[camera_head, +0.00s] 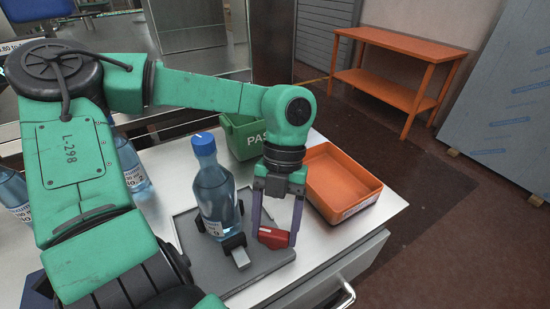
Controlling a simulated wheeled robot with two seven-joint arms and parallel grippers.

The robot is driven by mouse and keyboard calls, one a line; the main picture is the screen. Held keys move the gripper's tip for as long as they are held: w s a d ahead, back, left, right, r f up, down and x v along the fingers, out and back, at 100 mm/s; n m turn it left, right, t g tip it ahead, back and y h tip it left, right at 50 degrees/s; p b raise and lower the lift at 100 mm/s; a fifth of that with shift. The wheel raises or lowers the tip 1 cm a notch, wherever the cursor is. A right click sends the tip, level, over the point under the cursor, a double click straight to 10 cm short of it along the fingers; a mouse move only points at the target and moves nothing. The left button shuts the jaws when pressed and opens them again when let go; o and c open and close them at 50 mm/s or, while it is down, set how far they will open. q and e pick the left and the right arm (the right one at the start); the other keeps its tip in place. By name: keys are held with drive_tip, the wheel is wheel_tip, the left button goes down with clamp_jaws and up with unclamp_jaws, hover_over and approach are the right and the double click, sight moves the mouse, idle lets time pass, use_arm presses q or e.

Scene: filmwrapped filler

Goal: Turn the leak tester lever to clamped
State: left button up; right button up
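The leak tester is a grey plate (189,236) on the steel table, with black clamp jaws (234,242) near its middle. A clear blue bottle (214,192) with a blue cap stands upright at the jaws. The red lever (272,238) is at the right part of the tester. My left gripper (276,238) points down over the lever, its two fingers wide apart, one on each side of it. The fingers look open; whether either touches the lever I cannot tell. My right gripper is not in view.
A green bin (240,137) with "PASS"-like lettering stands behind the bottle. An empty orange tray (345,205) sits right of my gripper. More bottles (130,165) stand at the left, partly behind my arm. An orange bench (398,95) stands beyond, across open floor.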

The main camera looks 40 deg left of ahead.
use_arm(q)
drive_tip(key=shift+m, duration=0.4)
drive_tip(key=shift+f+m+g+y+b, duration=0.1)
drive_tip(key=shift+m+g+y+b, duration=0.25)
drive_tip(key=shift+m+b, duration=0.5)
drive_tip(key=m+y+b, duration=0.1)
drive_tip(key=m, duration=0.1)
drive_tip(key=m+y+b, duration=0.1)
drive_tip(key=m, duration=0.2)
drive_tip(key=shift+d+m, duration=0.2)
drive_tip(key=shift+m, duration=0.05)
drive_tip(key=m+y, duration=0.1)
drive_tip(key=m, duration=0.1)
drive_tip(key=m+t+y+b, duration=0.1)
drive_tip(key=m, duration=0.2)
drive_tip(key=shift+d, duration=0.15)
drive_tip(key=m+t+y+b, duration=0.1)
drive_tip(key=m, duration=0.3)
drive_tip(key=shift+s+d+m, duration=0.1)
drive_tip(key=shift+m, duration=0.2)
drive_tip(key=shift+r+m+t, duration=0.2)
drive_tip(key=shift+m+t, duration=0.05)
drive_tip(key=shift+m, duration=0.05)
drive_tip(key=o, duration=1.1)
